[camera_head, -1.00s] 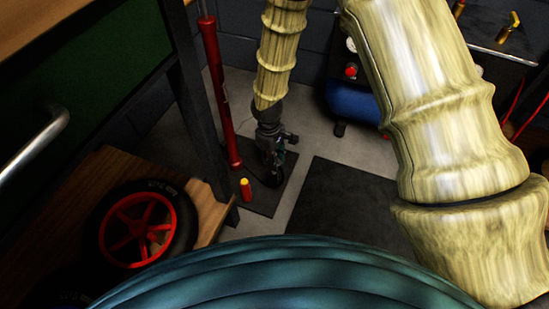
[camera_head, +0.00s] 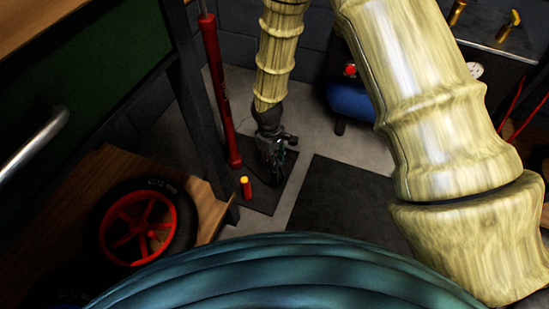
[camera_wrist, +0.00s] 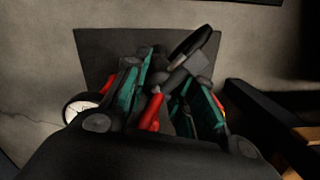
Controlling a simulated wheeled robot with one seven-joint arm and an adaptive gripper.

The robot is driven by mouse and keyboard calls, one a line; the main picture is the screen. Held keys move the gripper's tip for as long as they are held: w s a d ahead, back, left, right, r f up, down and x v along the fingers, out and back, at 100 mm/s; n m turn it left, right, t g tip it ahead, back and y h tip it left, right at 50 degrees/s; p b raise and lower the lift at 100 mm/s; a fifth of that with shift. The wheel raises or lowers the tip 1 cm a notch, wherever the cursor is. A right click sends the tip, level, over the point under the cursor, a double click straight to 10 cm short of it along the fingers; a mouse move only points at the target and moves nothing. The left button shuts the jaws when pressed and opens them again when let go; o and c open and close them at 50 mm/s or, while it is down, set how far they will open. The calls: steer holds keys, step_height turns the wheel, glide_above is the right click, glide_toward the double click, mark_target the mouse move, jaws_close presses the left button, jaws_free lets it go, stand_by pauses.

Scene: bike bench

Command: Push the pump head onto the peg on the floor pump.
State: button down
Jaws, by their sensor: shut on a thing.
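My gripper (camera_head: 275,158) reaches down over the pump's dark base plate, right of the red floor pump barrel (camera_head: 219,85). In the wrist view its teal fingers (camera_wrist: 162,88) are shut on the pump head (camera_wrist: 172,82), a dark grey piece with a red part between the fingers. A short red post with a yellow top, apparently the peg (camera_head: 246,187), stands upright on the base plate, left of and apart from my gripper. A red patch behind the right finger may be this peg. The fingers hide much of the pump head.
A dark bench leg (camera_head: 205,120) and a wooden shelf (camera_head: 207,212) with a red-rimmed wheel (camera_head: 138,226) stand left. A blue compressor (camera_head: 350,100) is behind. A dark mat (camera_head: 345,207) lies on open floor at right.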

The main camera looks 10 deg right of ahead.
steer(key=shift+f, duration=0.9)
steer(key=c, duration=1.1)
jaws_free()
steer(key=r, duration=1.2)
steer(key=shift+w+a, duration=0.4)
